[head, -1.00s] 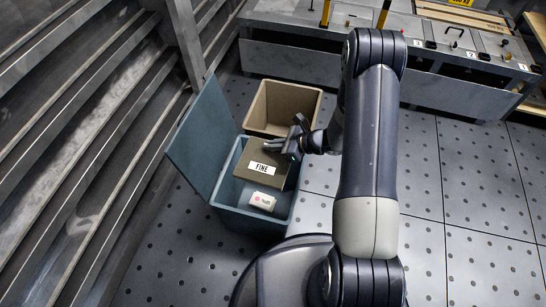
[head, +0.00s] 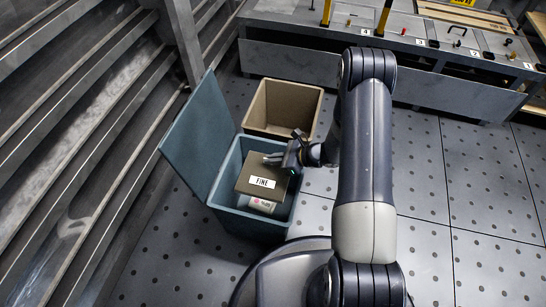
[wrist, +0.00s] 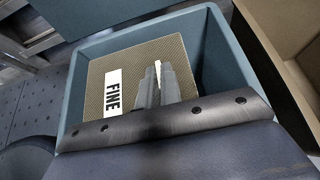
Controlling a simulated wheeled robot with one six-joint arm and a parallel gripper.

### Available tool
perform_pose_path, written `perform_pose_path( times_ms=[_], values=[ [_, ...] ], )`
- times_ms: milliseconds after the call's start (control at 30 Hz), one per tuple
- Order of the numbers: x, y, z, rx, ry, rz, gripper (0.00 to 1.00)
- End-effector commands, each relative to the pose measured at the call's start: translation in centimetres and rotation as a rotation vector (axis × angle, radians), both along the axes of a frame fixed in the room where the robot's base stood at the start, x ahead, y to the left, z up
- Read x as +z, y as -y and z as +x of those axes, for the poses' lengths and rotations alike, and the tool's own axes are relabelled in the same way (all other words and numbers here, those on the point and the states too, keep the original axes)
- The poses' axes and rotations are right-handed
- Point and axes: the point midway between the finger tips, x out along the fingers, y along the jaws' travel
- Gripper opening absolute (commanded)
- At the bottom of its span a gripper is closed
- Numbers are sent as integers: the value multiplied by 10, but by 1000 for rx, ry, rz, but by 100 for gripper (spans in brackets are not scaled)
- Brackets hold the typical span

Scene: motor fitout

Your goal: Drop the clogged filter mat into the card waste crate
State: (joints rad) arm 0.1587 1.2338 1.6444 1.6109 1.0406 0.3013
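The filter mat (head: 252,170), an olive-brown square with a white "FINE" label, is inside the outline of the blue-grey crate (head: 219,192), above a white item. It also shows in the wrist view (wrist: 182,62). I cannot tell if it touches the crate floor. My gripper (head: 270,158) is at its far edge. In the wrist view, my fingers (wrist: 157,80) are close together against the mat and look shut on it; the exact contact is hidden. No mark shows which container is the card waste crate.
A tan open box (head: 290,105) stands just behind the blue-grey crate. The crate's lid (head: 197,135) stands open on the left, near metal slats. The white item (head: 257,204) lies in the crate, partly covered. A grey bench (head: 340,57) is at the back; floor at right is clear.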

Motion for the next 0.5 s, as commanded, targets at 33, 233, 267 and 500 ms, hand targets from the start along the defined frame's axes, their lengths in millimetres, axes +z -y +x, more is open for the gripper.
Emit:
perform_pose_path(
  times_ms=[33,233,267,500],
  values=[
    [0,0,0,0,0,0,0],
    [1,0,0,0,0,0,10],
    [1,0,0,0,0,0,12],
    [1,0,0,0,0,0,30]
  ],
)
